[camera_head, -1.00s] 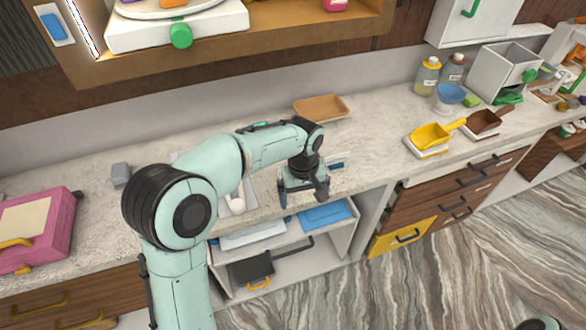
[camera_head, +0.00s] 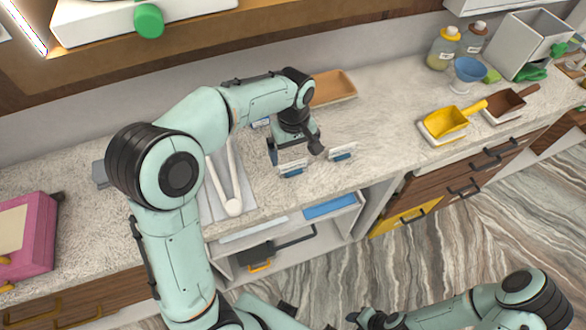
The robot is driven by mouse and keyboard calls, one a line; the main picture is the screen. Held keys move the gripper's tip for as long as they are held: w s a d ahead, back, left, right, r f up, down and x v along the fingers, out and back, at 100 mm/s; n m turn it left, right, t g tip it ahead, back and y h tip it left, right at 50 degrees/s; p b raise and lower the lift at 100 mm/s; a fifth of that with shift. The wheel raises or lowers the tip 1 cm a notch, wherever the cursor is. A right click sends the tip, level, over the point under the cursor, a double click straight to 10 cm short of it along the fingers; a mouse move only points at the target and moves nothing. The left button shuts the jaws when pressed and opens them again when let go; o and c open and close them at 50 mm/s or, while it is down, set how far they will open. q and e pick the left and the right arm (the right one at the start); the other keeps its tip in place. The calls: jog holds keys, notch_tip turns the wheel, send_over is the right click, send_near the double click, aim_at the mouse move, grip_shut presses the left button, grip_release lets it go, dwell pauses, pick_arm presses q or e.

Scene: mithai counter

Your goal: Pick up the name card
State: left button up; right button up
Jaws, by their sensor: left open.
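My left gripper (camera_head: 294,148) is open, pointing down over the counter with its two dark fingers spread apart. A small white name card on a blue base (camera_head: 292,168) stands on the counter just below and in front of it, near the counter's front edge. Whether the fingers straddle this card cannot be told. A second, similar card (camera_head: 341,152) stands just right of the gripper, apart from it. Part of another small blue-and-white item (camera_head: 261,123) shows behind the left arm.
A grey tray (camera_head: 212,208) with white tongs (camera_head: 232,180) lies left of the gripper. A tan tray (camera_head: 334,88) is behind it. A yellow scoop (camera_head: 446,121) and a brown scoop (camera_head: 505,104) stand to the right. The open shelf (camera_head: 335,235) is below the counter.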

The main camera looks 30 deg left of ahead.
aim_at(293, 162)
pick_arm(q)
notch_tip(293, 162, down, 2)
jog(key=shift+w+f, duration=0.1)
jog(key=shift+f, duration=2.45)
jog(key=c, duration=0.6)
